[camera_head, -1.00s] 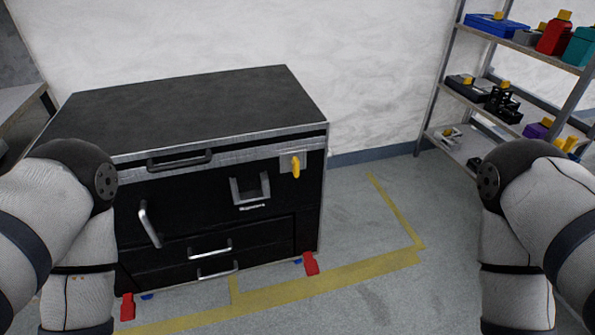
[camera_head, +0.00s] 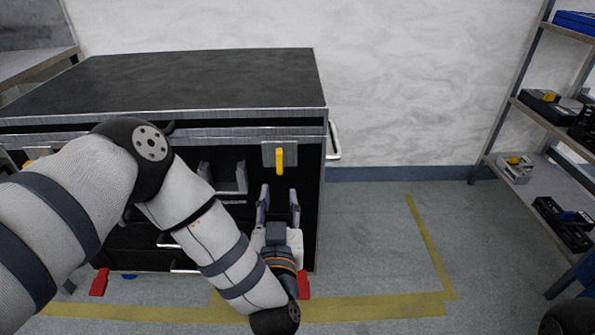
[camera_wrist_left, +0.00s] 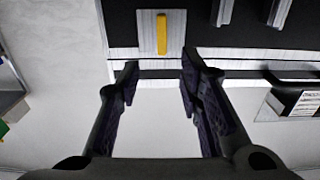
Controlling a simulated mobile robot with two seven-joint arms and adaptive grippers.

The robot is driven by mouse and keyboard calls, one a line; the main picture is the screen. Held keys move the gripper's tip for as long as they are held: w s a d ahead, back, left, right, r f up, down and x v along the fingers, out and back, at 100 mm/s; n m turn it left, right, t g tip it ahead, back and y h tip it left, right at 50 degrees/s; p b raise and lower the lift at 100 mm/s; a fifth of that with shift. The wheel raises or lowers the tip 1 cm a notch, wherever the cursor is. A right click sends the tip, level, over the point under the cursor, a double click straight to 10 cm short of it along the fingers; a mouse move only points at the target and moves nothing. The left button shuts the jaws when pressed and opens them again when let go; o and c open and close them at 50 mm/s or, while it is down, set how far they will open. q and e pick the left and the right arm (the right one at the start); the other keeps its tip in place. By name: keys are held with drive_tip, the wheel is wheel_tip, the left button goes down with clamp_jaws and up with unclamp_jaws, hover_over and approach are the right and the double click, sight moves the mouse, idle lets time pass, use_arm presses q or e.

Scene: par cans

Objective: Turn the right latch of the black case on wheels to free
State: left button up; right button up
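The black case on wheels (camera_head: 190,85) stands against the wall, with its lid down. Its right latch is a yellow lever (camera_head: 280,160) on a square grey plate at the upper right of the front; the lever hangs straight down. In the left wrist view the yellow lever (camera_wrist_left: 162,33) lies just beyond the fingertips. My left gripper (camera_head: 279,198) is open and empty, its fingers pointing up just below the lever, apart from it. It also shows open in the left wrist view (camera_wrist_left: 159,67). My left arm hides part of the case front. My right gripper is not in view.
Part of another yellow latch (camera_head: 38,152) shows at the case's left. A side handle (camera_head: 334,142) sticks out at the right. Red wheel parts (camera_head: 99,282) show below. A loaded shelf rack (camera_head: 512,100) stands right; the floor between (camera_head: 375,235) is clear.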

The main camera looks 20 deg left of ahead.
sight(279, 162)
use_arm(q)
drive_tip(key=x, duration=0.5)
drive_tip(key=b+x, duration=0.1)
drive_tip(key=x, duration=0.4)
drive_tip(key=shift+w+a+f, duration=0.1)
drive_tip(key=shift+w+a, duration=0.2)
drive_tip(key=shift+w+b, duration=0.3)
drive_tip(key=shift+w, duration=0.15)
clamp_jaws()
